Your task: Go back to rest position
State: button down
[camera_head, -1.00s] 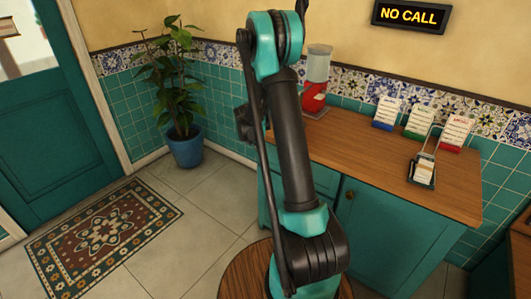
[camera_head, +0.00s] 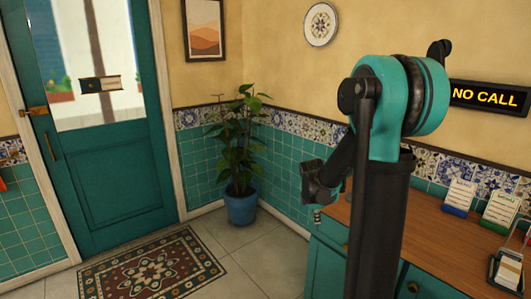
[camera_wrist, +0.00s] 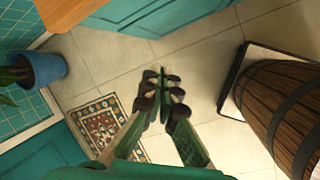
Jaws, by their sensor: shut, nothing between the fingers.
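My gripper (camera_wrist: 162,92) shows in the wrist view with its green fingers brought together at the tips and nothing between them. It hangs over the pale tiled floor (camera_wrist: 205,52), clear of the patterned rug (camera_wrist: 98,122). In the head view my arm stands in front of the counter, its teal elbow high and a dark link reaching down to the left. The fingers cannot be made out clearly there.
The teal counter (camera_head: 327,262) with a wooden top stands behind my arm, holding cards (camera_head: 459,195) and a card holder (camera_head: 508,268). A potted plant (camera_head: 241,207) stands in the corner, left of my arm.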

jog(key=s+a+f+m+y, duration=0.1)
jog(key=s+m, duration=0.8)
jog(key=s, duration=0.2)
jog(key=s+a+f+m+t+y, duration=0.1)
jog(key=s+m, duration=0.8)
jog(key=s, duration=0.3)
jog(key=shift+s+a, duration=0.15)
jog(key=shift+a, duration=0.25)
